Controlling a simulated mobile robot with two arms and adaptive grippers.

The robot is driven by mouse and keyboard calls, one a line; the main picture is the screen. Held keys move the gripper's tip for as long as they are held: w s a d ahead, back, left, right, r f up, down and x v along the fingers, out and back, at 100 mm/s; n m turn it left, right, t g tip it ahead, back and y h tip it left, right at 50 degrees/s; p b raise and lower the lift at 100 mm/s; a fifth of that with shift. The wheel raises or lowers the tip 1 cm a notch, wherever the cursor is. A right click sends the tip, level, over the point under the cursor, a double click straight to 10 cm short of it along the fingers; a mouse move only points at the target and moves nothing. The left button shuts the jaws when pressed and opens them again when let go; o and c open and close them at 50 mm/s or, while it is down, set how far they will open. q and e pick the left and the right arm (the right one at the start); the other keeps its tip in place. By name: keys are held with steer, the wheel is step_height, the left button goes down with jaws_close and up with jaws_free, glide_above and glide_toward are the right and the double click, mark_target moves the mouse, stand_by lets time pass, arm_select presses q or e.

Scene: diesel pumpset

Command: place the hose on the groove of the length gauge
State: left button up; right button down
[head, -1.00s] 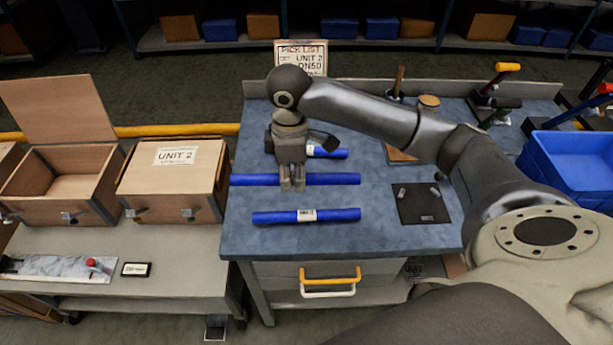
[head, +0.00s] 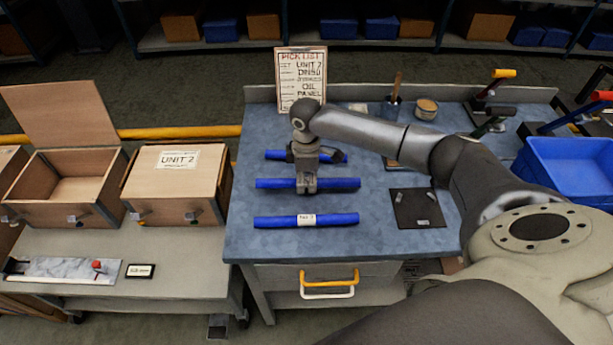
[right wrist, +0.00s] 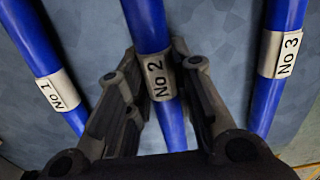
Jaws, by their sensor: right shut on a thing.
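Three blue hoses show over the blue bench top. My right gripper (head: 307,188) points down over the middle hose (head: 275,183), labelled No 2. In the right wrist view its fingers (right wrist: 162,100) are shut around hose No 2 (right wrist: 146,25) at its label. I cannot tell whether the hose is off the bench. Hose No 3 (head: 335,219) lies nearer and hose No 1 (head: 277,155) farther back, partly behind my gripper. What looks like the length gauge (head: 62,268), a pale bar with a red knob, lies on the left bench; its groove is not clear. My left gripper is out of view.
An open wooden box (head: 75,185) and a closed UNIT 2 box (head: 165,185) stand behind the pale bar. A small dark display (head: 140,271) sits beside it. A dark mat (head: 420,215) with small metal parts and a blue bin (head: 570,165) are on the right.

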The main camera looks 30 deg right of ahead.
steer(key=shift+f, duration=0.1)
steer(key=shift+f, duration=0.4)
steer(key=shift+s+f, duration=0.1)
steer(key=shift+s+a, duration=0.1)
steer(key=c, duration=1.3)
jaws_free()
steer(key=shift+f, duration=0.2)
steer(key=shift+o, duration=0.2)
